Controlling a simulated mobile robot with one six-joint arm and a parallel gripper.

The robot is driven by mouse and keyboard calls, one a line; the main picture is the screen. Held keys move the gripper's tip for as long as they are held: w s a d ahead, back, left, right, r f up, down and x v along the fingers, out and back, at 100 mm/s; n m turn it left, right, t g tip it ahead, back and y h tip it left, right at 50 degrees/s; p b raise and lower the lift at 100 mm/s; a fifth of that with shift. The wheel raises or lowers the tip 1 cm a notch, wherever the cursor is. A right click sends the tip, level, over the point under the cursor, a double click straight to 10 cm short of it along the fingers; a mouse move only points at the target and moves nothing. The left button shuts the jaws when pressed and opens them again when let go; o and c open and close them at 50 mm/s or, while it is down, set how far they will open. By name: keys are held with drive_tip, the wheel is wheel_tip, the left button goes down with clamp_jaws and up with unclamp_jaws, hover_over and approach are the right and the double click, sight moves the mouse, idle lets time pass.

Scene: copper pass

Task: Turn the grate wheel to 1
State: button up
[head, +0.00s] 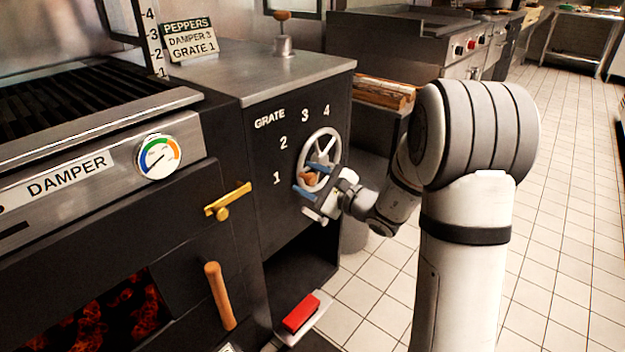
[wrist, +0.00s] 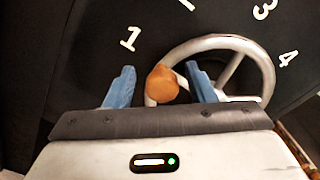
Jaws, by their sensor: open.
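The grate wheel (head: 333,146) is a silver handwheel with spokes on the dark panel, under the label GRATE and the numbers 1 to 4. Its orange-brown knob (wrist: 162,85) sits on the rim at the lower left, close to the number 1 (head: 277,178). My gripper (head: 306,180) is at the wheel with its blue fingers apart. In the wrist view, the knob appears between the two open fingers (wrist: 160,78), with visible gaps to either side. Whether a finger touches the rim is unclear.
A sign (head: 190,42) reads PEPPERS, DAMPER 3, GRATE 1. Left of the wheel are a brass handle (head: 228,202), a wooden handle (head: 220,296) and the damper gauge (head: 158,156). A red-topped object (head: 300,313) lies low in front. Tiled floor (head: 555,235) is open at right.

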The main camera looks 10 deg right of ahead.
drive_tip(key=shift+s+d, duration=0.1)
drive_tip(key=p+v, duration=0.1)
drive_tip(key=v, duration=0.5)
drive_tip(key=shift+s+d+r+p, duration=0.1)
drive_tip(key=shift+p, duration=0.3)
drive_tip(key=shift+s+d, duration=0.4)
drive_tip(key=shift+s, duration=0.1)
